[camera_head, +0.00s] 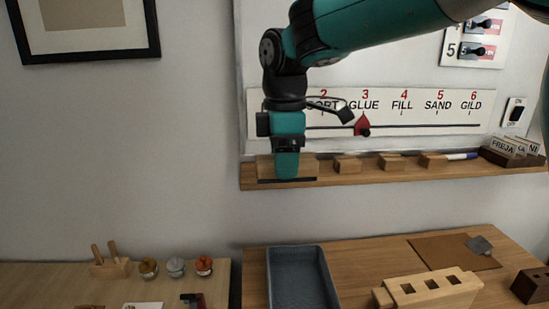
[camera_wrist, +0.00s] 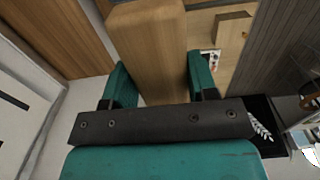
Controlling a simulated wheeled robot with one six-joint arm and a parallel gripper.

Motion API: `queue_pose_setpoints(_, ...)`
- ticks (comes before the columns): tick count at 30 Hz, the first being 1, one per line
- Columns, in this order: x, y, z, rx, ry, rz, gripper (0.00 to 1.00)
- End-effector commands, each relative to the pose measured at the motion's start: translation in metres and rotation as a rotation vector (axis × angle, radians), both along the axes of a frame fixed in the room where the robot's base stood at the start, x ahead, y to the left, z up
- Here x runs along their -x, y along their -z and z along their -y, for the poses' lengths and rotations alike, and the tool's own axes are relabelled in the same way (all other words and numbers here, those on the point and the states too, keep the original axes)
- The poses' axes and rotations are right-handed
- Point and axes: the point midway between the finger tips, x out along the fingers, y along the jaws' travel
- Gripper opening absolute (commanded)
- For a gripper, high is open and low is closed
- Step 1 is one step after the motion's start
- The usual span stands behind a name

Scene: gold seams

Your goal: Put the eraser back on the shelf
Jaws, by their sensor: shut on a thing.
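The eraser (camera_head: 305,168), a wooden block with a dark strip along its bottom, is at the left end of the wooden wall shelf (camera_head: 360,177). My teal gripper (camera_head: 287,172) points down and is shut on it. In the wrist view the eraser (camera_wrist: 150,45) sits between the two teal fingers of my gripper (camera_wrist: 160,80). The eraser overlaps the shelf's front edge in the head view; I cannot tell whether it rests on the shelf or is held just off it.
A labelled strip with a red pointer (camera_head: 363,125) is above. Below are a grey tray (camera_head: 300,275) and a slotted wooden block (camera_head: 430,290).

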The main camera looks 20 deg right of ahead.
Motion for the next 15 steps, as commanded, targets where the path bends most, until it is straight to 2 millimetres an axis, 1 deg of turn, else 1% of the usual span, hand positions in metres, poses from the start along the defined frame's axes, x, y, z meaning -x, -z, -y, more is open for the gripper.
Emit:
queue_pose_setpoints(1, -0.016, -0.005, 0.004, 0.001, 0.006, -0.003, 0.31)
queue_pose_setpoints(6, -0.063, -0.006, 0.013, 0.0, 0.004, -0.001, 0.31)
queue_pose_setpoints(9, -0.09, -0.005, 0.018, 0.0, 0.003, -0.001, 0.31)
queue_pose_setpoints(15, -0.132, -0.005, 0.026, 0.0, 0.001, 0.0, 0.31)
